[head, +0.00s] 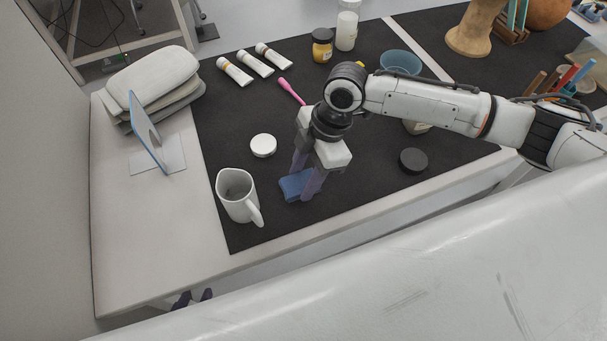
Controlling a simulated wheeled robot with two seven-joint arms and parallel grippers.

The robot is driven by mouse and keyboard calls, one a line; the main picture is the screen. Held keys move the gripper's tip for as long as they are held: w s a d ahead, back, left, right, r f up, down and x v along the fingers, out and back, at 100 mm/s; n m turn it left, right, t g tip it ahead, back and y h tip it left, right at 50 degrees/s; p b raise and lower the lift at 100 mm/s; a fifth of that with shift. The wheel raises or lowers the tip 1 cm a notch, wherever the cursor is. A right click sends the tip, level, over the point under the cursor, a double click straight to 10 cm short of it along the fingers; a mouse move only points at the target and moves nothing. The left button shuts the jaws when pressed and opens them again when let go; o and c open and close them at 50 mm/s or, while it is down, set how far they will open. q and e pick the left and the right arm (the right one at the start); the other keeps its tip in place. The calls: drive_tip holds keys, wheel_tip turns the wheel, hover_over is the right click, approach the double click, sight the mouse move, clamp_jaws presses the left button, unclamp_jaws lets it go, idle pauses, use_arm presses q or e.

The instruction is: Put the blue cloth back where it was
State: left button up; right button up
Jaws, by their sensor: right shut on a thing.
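The blue cloth (290,187) is a small folded piece near the front left of the black mat, right of the white mug. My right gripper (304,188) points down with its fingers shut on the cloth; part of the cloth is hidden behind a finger. The cloth is at or just above the mat; I cannot tell whether it touches. My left gripper (193,299) shows only as dark fingertips below the table's front edge. Its tips are apart with nothing visible between them.
The white mug (236,196) stands close left of the cloth. A white lid (263,145), a black disc (413,160) and a pink tool (291,91) lie on the black mat (225,130). Grey folded cloths (155,75) and a tilted panel (148,130) are at left.

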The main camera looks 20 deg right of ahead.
drive_tip(key=shift+f, duration=0.1)
drive_tip(key=o, duration=0.9)
drive_tip(key=shift+o, duration=0.2)
drive_tip(key=v, duration=1.2)
